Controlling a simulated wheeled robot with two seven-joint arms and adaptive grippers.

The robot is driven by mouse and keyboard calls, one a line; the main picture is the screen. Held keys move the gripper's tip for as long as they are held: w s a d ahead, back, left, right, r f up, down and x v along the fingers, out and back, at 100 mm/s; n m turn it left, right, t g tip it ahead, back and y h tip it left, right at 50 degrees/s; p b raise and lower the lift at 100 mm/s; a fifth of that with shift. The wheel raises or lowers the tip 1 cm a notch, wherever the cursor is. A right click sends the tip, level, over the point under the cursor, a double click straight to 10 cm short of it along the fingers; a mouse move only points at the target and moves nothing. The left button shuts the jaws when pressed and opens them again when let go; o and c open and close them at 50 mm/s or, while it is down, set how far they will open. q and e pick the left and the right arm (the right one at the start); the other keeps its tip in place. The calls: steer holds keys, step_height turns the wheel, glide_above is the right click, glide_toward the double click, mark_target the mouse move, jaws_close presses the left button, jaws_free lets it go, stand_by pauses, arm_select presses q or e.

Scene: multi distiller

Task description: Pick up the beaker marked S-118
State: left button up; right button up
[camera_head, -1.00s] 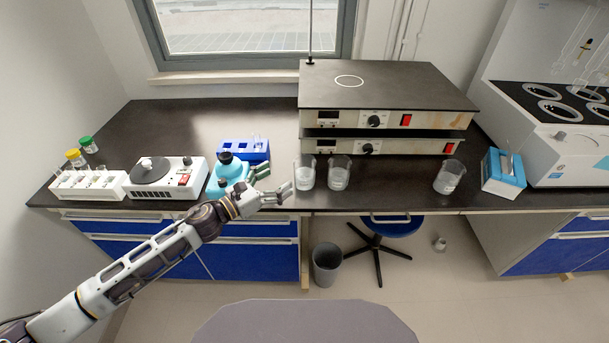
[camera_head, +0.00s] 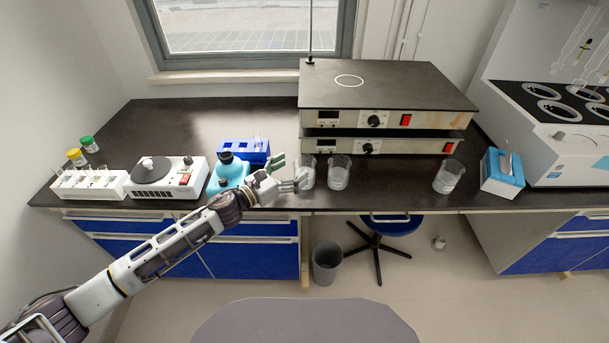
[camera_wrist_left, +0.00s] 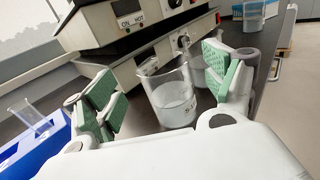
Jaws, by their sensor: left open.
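Three clear glass beakers with whitish contents stand on the dark bench: a left beaker (camera_head: 306,173), a middle beaker (camera_head: 339,174) and a right beaker (camera_head: 447,177). I cannot read S-118 on any of them. My left gripper (camera_head: 290,172) is open at the left beaker, its fingertips close to the glass in the head view. In the left wrist view the nearest beaker (camera_wrist_left: 172,97) stands upright ahead, between the spread green-padded fingers (camera_wrist_left: 160,95). A second beaker (camera_wrist_left: 197,70) stands behind it, partly hidden by the right finger. My right gripper is not in view.
Stacked hot plates (camera_head: 385,120) stand behind the beakers. A blue rack (camera_head: 243,150), a turquoise bottle (camera_head: 229,172) and a white stirrer (camera_head: 166,178) are to the left. A blue-white box (camera_head: 502,173) is right. The bench between the middle and right beakers is clear.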

mark_target(312, 158)
arm_select(q)
steer(key=shift+w+d, duration=0.1)
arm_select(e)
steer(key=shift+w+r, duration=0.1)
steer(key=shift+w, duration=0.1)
arm_select(q)
steer(key=shift+w+d, duration=0.35)
steer(key=shift+d, duration=0.1)
steer(key=shift+x, duration=1.9)
steer(key=shift+f, duration=0.1)
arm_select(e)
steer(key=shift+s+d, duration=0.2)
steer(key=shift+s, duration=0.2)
arm_select(q)
steer(key=shift+c, duration=0.2)
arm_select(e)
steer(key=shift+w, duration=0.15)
arm_select(q)
steer(key=c, duration=1.6)
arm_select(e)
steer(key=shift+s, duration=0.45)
